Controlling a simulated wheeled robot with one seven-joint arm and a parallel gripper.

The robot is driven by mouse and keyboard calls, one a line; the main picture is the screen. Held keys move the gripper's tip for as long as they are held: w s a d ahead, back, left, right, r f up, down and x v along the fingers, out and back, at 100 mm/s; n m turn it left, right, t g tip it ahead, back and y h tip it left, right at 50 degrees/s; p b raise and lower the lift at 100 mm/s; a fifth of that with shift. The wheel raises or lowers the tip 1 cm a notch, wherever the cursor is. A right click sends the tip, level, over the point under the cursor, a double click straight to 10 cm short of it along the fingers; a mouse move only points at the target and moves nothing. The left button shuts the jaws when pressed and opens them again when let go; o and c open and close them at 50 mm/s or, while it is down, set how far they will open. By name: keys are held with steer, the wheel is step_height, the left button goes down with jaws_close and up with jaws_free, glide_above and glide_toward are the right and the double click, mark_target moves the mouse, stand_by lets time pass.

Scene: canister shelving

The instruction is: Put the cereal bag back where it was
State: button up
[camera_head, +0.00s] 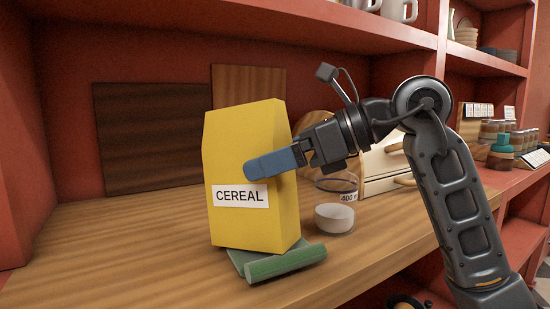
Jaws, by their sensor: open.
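The yellow cereal bag (230,150), with a white CEREAL label, is on the wooden counter in the head view. It leans slightly. Its base meets a green folded or rolled item (285,262); I cannot tell how much of the bag rests on it. My gripper (268,164) reaches in from the right at the bag's upper half. One blue finger lies across the bag's front face; the other finger is hidden, apparently behind the bag. The gripper is open around the bag. Contact between finger and bag is unclear.
A glass measuring jar (335,215) with white contents stands close right of the bag. A cream drawer box (385,165) is behind it. Dark and brown boards (150,138) lean on the back wall. The wooden counter (110,235) is clear to the left. A shelf hangs above.

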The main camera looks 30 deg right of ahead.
steer(key=p+v, duration=0.1)
steer(key=v, duration=1.1)
steer(key=shift+r, duration=0.45)
